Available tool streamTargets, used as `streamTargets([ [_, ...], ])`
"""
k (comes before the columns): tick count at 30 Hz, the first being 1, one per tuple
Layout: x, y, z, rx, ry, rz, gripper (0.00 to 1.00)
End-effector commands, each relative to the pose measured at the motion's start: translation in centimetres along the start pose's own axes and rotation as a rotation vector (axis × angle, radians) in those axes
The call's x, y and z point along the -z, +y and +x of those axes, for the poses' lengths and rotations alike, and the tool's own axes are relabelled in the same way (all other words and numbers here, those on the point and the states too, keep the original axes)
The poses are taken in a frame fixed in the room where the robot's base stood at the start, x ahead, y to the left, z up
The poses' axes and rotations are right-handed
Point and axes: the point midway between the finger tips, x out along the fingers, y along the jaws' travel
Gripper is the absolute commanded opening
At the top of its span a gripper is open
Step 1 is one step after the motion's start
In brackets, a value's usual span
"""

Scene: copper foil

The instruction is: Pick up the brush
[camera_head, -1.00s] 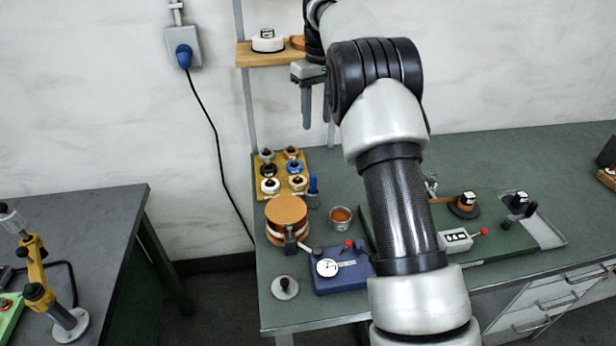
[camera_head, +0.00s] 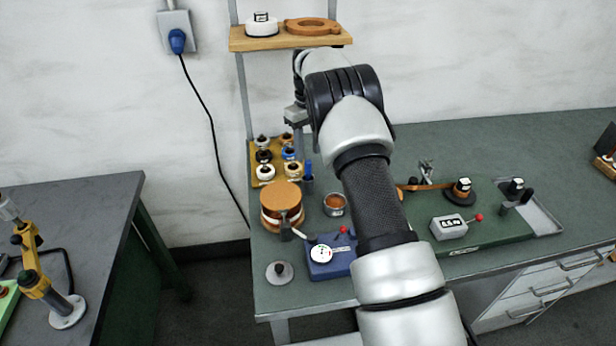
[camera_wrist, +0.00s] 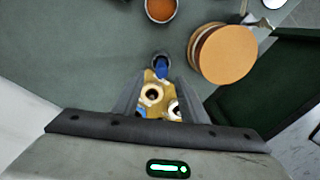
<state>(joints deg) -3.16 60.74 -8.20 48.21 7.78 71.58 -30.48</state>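The brush (camera_head: 308,169) looks to be the blue-handled item standing upright in a small dark holder, right of the yellow spool tray (camera_head: 257,182). Its blue top (camera_wrist: 161,66) also shows in the wrist view, just beyond the fingertips and roughly centred between them. My gripper (camera_wrist: 161,80) is open and empty, pointing down over the tray side of the brush. In the head view my gripper (camera_head: 298,145) is partly hidden by my arm, with one finger in front of the spools. The brush's lower end is hidden in the holder.
A copper-topped round stack (camera_head: 281,197) stands close to the brush, with a copper-filled cup (camera_head: 335,204) nearby. A blue gauge box (camera_head: 335,262) is in front. A wooden shelf (camera_head: 270,41) hangs above. The bench's back right is clear.

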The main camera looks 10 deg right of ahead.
Motion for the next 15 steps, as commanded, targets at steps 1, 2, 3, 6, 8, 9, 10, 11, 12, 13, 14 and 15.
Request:
streamTargets([
  [1,0.0,0.0,0.2,0.000,-0.001,0.000,0.40],
  [2,-0.1,-0.1,0.4,0.001,-0.001,0.000,0.40],
  [3,-0.1,-0.1,0.8,0.001,-0.002,0.000,0.40],
  [6,-0.4,-0.2,2.2,0.002,-0.004,-0.001,0.40],
  [8,-0.5,-0.3,3.1,0.001,-0.004,-0.002,0.40],
  [9,-0.5,-0.3,3.8,0.001,-0.003,-0.002,0.40],
  [10,-0.5,-0.3,4.2,0.001,-0.003,-0.001,0.40],
  [11,-0.4,-0.3,4.5,0.001,-0.003,-0.001,0.40],
  [12,-0.4,-0.3,4.8,0.001,-0.001,-0.001,0.40],
  [13,-0.4,-0.2,5.0,0.000,0.000,-0.001,0.40],
  [14,-0.4,-0.2,5.2,0.000,0.000,-0.001,0.40],
  [15,-0.4,-0.2,5.3,0.000,0.000,-0.001,0.40],
])
